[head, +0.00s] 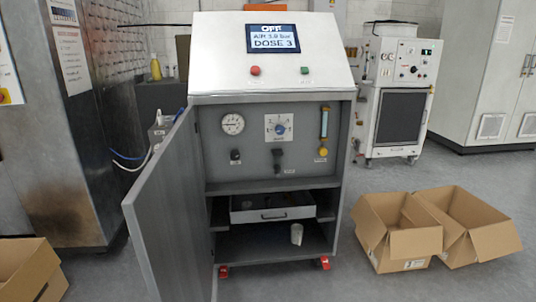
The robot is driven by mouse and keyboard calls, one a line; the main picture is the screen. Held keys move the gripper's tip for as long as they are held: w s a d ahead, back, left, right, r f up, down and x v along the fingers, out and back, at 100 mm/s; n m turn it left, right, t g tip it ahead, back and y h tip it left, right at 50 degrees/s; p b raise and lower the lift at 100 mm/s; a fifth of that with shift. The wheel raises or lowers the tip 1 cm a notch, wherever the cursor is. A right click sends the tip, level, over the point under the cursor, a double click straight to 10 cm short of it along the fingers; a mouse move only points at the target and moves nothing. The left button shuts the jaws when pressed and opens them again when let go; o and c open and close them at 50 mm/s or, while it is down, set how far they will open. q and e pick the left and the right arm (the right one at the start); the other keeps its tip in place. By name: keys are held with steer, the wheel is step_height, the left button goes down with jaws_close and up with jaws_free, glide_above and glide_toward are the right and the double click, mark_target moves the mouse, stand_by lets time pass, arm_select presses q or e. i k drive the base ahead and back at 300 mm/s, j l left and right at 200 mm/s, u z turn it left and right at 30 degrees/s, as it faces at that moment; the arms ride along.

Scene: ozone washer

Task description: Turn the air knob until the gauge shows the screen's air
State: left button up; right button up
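The screen (272,39) on the sloped top of the grey cabinet reads "OFF", an air line in bar that looks like 3.8 or 3.0, and "DOSE 3". The cabinet door stands open to the left. On the inner panel, a round white gauge (233,124) sits at the upper left; its needle reading is too small to tell. A small black knob (235,155) with a label sits below the gauge; the label is too small to read surely. A blue knob (280,129) on a white dial plate is right of the gauge. Neither gripper is in view.
The open door (165,205) borders the cabinet's left side. A black valve handle (278,158) and a flow tube (324,123) are on the panel. Open cardboard boxes (397,240) stand on the right floor.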

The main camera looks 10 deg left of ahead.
mark_target(234, 155)
steer(key=i+l, duration=0.25)
steer(key=l, duration=0.15)
steer(key=i+l, duration=0.25)
steer(key=l, duration=0.15)
steer(key=i+l, duration=0.25)
steer(key=l, duration=0.15)
